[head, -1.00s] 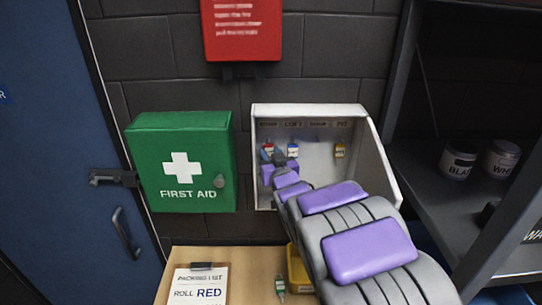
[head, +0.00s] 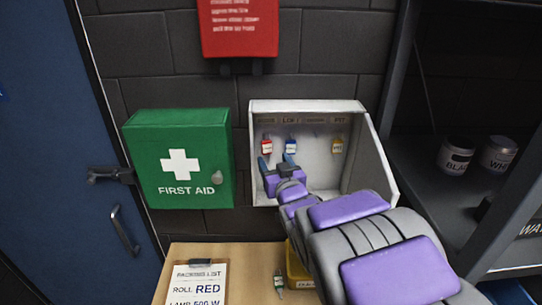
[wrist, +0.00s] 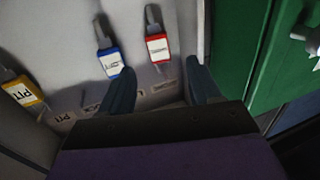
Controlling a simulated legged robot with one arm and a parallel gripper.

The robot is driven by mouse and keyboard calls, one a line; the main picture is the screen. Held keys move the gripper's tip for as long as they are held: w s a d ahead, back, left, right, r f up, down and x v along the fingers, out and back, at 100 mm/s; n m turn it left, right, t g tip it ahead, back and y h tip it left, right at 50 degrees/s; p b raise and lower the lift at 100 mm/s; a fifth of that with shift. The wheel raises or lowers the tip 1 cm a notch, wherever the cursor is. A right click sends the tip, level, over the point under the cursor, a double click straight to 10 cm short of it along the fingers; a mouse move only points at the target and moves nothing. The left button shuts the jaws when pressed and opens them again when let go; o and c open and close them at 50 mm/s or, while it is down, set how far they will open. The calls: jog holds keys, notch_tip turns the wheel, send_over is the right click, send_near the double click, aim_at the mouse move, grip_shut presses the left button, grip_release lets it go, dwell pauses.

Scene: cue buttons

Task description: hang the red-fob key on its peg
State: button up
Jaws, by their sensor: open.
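The red-fob key (head: 266,147) hangs at the left end of the row in the open white key cabinet (head: 380,160), under the first label. Its peg is too small to make out. My gripper (head: 277,162) is open and empty just below the row, with its fingers spread and apart from the keys. In the wrist view the cabinet appears upside down. There the red fob (wrist: 157,48) lies just beyond and between the two fingertips (wrist: 160,66), with a gap around it.
A blue-fob key (head: 291,147) hangs close beside the red one, and a yellow-fob key (head: 337,147) farther right. A green first aid box (head: 182,190) stands left of the cabinet.

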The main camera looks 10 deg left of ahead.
jog(key=b+v, duration=0.8)
jog(key=v, duration=0.3)
jog(key=shift+a, duration=0.2)
